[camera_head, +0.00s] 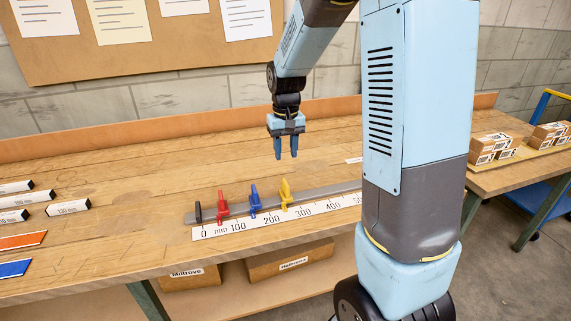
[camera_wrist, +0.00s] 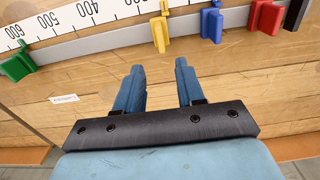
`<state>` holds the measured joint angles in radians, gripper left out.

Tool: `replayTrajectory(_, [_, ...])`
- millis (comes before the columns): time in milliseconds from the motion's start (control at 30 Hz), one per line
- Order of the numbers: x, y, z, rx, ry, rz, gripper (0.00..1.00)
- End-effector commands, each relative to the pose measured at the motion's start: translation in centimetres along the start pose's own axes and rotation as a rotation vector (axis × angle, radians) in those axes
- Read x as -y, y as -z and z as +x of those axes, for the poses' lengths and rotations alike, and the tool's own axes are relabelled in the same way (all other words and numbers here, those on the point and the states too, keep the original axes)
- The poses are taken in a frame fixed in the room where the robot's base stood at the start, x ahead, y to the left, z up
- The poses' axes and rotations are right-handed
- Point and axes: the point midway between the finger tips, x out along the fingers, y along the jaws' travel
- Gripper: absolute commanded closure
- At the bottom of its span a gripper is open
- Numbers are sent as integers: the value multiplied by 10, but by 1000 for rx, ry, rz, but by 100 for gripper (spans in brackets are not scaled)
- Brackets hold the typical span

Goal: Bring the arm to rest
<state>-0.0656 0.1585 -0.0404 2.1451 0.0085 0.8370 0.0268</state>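My gripper (camera_head: 286,146) hangs above the wooden bench (camera_head: 120,165), fingers pointing down and apart with nothing between them. It also shows in the wrist view (camera_wrist: 159,82), open and empty, with bare bench wood below the fingers. My arm is bent, with its large blue link standing in front of the bench's right part and hiding some of it. In the head view the gripper is behind the rail (camera_head: 330,189) and clear of the sliders.
The rail carries red (camera_head: 222,205), blue (camera_head: 255,198) and yellow (camera_head: 285,194) sliders; a green one (camera_wrist: 18,66) shows in the wrist view. A ruler (camera_head: 270,220) lies along it. Small labelled blocks (camera_head: 68,207) lie left. Boxes (camera_head: 490,148) stand far right. A pinboard (camera_head: 150,50) hangs behind.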

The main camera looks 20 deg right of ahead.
Motion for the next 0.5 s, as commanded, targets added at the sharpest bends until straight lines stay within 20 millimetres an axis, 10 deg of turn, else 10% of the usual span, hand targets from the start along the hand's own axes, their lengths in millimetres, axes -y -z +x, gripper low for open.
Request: replayTrajectory(500, [0, 0, -16, 0, 0, 0, 62])
